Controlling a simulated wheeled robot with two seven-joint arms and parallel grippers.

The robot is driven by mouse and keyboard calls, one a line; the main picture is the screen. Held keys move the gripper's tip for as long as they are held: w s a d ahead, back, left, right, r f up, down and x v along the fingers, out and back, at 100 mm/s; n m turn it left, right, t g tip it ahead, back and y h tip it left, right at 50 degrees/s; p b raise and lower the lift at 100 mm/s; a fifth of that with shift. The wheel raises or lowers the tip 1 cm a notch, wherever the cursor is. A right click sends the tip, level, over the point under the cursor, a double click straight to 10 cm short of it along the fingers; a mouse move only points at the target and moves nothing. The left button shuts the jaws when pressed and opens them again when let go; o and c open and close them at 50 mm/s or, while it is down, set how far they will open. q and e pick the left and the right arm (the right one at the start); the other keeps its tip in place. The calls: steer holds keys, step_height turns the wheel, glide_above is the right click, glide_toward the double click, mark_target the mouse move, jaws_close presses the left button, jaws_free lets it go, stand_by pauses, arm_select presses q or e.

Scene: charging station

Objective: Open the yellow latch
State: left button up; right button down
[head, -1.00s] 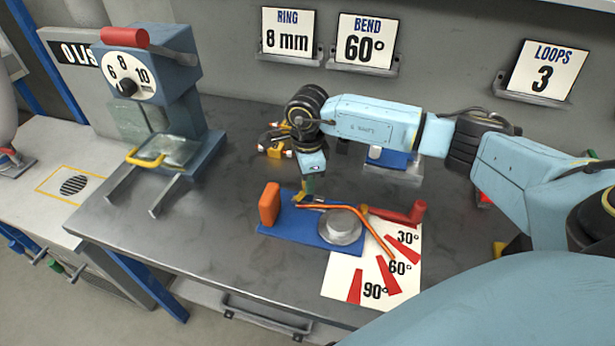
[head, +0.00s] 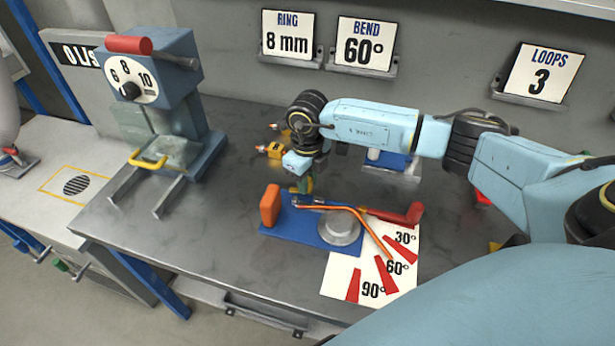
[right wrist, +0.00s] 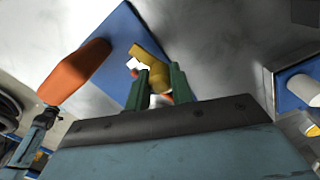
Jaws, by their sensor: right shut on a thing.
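The yellow latch (right wrist: 150,58) stands on the blue base of the bending jig, beside the orange block (head: 269,205). In the right wrist view it is between the green fingers of my right gripper (right wrist: 160,85), which is shut on it. In the head view my right gripper (head: 302,186) points down at the back left of the blue base (head: 285,226), and the fingers mostly hide the latch. An orange rod (head: 350,212) runs past the grey round die (head: 340,228), its free end bent toward the angle card. My left gripper is not in view.
A red handle (head: 412,213) lies right of the die, and the angle card (head: 338,270) in front. Small yellow parts (head: 272,150) and a blue block (head: 392,160) stand behind my arm. A blue press (head: 160,90) is at left; bare tabletop lies between it and the jig.

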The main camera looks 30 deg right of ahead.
steer(key=shift+m, duration=1)
steer(key=shift+p, duration=0.3)
steer(key=c, duration=1.2)
jaws_free()
steer(key=shift+r, duration=0.1)
step_height(320, 180, up, 13)
steer(key=shift+r, duration=0.15)
steer(key=shift+p, duration=0.3)
